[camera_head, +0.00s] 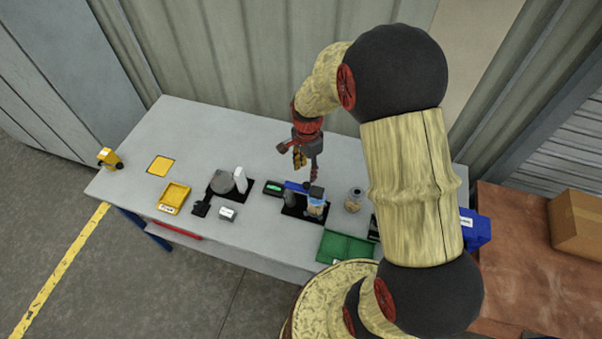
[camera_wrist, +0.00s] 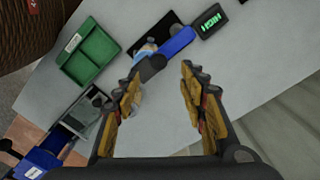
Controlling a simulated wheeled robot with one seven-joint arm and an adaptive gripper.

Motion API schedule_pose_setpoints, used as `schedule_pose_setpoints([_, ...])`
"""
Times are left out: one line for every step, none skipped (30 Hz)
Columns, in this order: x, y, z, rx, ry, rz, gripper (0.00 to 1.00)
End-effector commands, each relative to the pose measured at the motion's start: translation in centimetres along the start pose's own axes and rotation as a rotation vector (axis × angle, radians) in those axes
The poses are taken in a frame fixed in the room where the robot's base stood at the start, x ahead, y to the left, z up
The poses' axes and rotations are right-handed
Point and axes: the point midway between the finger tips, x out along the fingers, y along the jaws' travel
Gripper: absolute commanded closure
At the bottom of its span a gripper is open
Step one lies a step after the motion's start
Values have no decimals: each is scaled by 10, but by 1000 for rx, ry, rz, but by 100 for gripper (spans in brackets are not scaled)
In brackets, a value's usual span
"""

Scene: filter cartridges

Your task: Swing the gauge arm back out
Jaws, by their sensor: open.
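The gauge arm (camera_head: 297,186) is a blue bar with a dark end block. It reaches over a clear container with a pale blue band (camera_head: 315,208) on a black base plate (camera_head: 292,210). In the wrist view the blue gauge arm (camera_wrist: 180,41) lies just beyond my fingertips, its dark end nearest the left finger. A small black display (camera_wrist: 209,21) beside it reads HIGH in green. My gripper (camera_head: 303,163) is above and behind the arm, fingers spread and pointing down. In the wrist view my gripper (camera_wrist: 160,77) is empty; I cannot tell its exact height above the arm.
A glass jar (camera_head: 353,202) stands right of the gauge. A green tray (camera_head: 345,248) is at the front edge, a blue bin (camera_head: 475,230) at the right. A grey cylinder and white block stand on another black plate (camera_head: 219,193) leftward, near a yellow tray (camera_head: 173,197).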

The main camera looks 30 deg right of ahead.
Motion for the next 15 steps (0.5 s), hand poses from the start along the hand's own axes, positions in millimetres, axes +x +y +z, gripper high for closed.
schedule_pose_setpoints([0,0,0,30,1,-2,58])
schedule_pose_setpoints([0,0,0,48,1,-4,58])
schedule_pose_setpoints([0,-1,0,70,2,-6,58])
schedule_pose_setpoints([0,-1,0,84,2,-7,58])
schedule_pose_setpoints([0,-2,0,97,2,-7,58])
schedule_pose_setpoints([0,-2,0,108,2,-8,58])
schedule_pose_setpoints([1,-1,0,116,2,-7,58])
schedule_pose_setpoints([2,-1,0,122,2,-7,58])
schedule_pose_setpoints([5,-1,0,125,2,-6,58])
schedule_pose_setpoints([8,-1,0,126,2,-6,58])
schedule_pose_setpoints([11,-1,0,126,2,-5,58])
schedule_pose_setpoints([16,-1,0,125,1,-5,58])
schedule_pose_setpoints([21,-1,0,125,1,-5,58])
schedule_pose_setpoints([25,-1,0,124,1,-5,58])
schedule_pose_setpoints([32,-1,0,124,1,-4,58])
